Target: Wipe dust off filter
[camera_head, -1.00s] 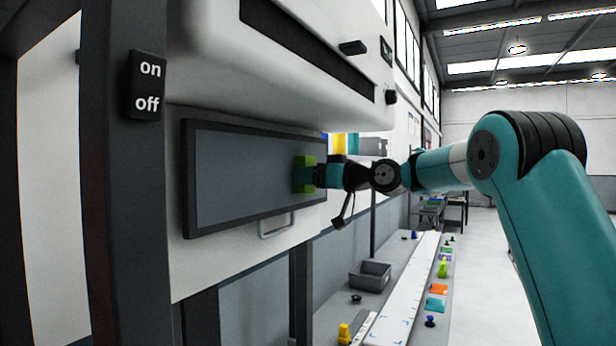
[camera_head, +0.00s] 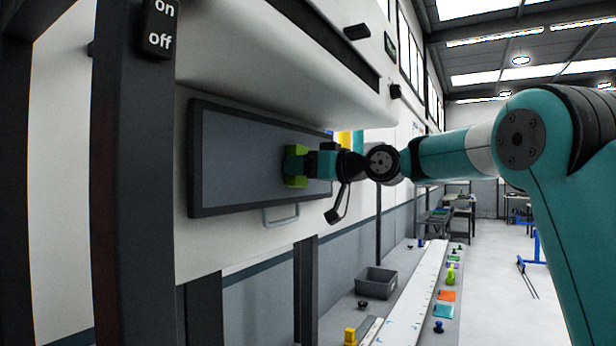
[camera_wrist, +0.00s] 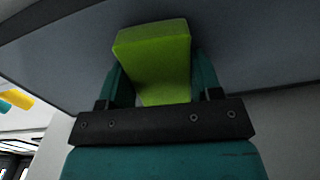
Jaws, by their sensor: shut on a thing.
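The filter (camera_head: 240,155) is a wide grey panel in a dark frame, upright on the white machine's side. My gripper (camera_head: 297,165) is at the right part of the panel, shut on a green sponge (camera_head: 299,180). In the wrist view the sponge (camera_wrist: 160,62) stands between the two teal fingers, its far end at the grey panel surface (camera_wrist: 60,62). I cannot tell whether it touches the panel. Dust cannot be made out on the panel.
A handle (camera_head: 281,216) sticks out below the panel. The machine's white housing (camera_head: 290,85) overhangs it. An on/off switch (camera_head: 159,28) is on the dark post at left. Below right, a bench holds a grey bin (camera_head: 375,281) and several small coloured items.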

